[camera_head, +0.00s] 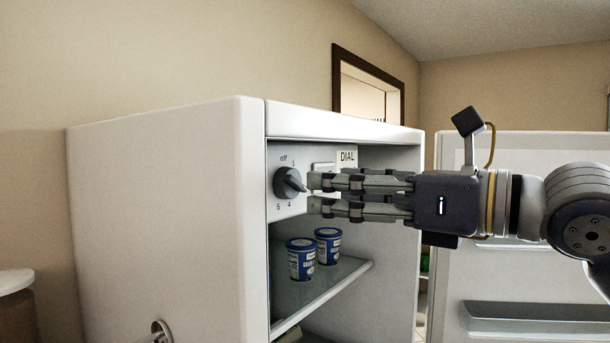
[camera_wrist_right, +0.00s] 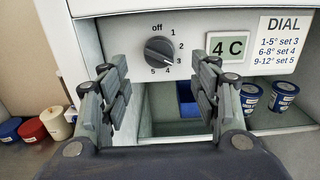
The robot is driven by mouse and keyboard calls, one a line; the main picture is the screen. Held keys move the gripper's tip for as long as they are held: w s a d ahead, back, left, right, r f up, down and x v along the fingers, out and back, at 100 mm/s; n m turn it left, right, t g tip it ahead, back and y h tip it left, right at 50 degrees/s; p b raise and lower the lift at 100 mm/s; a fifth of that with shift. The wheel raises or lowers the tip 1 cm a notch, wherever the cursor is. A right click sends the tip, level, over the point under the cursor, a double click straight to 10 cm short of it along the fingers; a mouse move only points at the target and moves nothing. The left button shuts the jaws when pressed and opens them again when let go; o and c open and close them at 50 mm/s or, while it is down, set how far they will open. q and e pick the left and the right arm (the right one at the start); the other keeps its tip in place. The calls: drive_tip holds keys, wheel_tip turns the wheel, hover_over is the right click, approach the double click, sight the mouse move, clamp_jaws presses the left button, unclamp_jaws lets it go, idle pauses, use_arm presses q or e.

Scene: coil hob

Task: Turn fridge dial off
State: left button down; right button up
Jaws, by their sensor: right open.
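The fridge dial (camera_head: 288,183) is a dark round knob on a white panel inside the open fridge (camera_head: 170,200). In the right wrist view the dial (camera_wrist_right: 159,51) has marks "off" and 1 to 5 around it. Its pointer ridge slants to the lower right, near the 3; "off" is at the top. My right gripper (camera_head: 314,194) comes in from the right, with its fingertips just beside the dial. In the right wrist view the gripper (camera_wrist_right: 158,82) is open, with its fingers apart below the dial and nothing between them. My left gripper is not in view.
A display (camera_wrist_right: 228,46) reads 4 C, beside a DIAL label (camera_wrist_right: 284,45) with settings. Blue tubs (camera_head: 301,258) stand on a glass shelf (camera_head: 345,275) below. The fridge door (camera_head: 530,270) is open at the right. Jars (camera_wrist_right: 32,130) stand outside at the left.

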sight(300, 186)
drive_tip(key=p+x, duration=0.1)
drive_tip(key=x, duration=0.4)
drive_tip(key=shift+a+r+p, duration=0.1)
drive_tip(key=shift+r+p, duration=0.05)
drive_tip(key=shift+p, duration=0.25)
drive_tip(key=shift+w+a, duration=0.4)
drive_tip(key=shift+a, duration=0.1)
drive_tip(key=shift+c, duration=0.6)
drive_tip(key=c, duration=1)
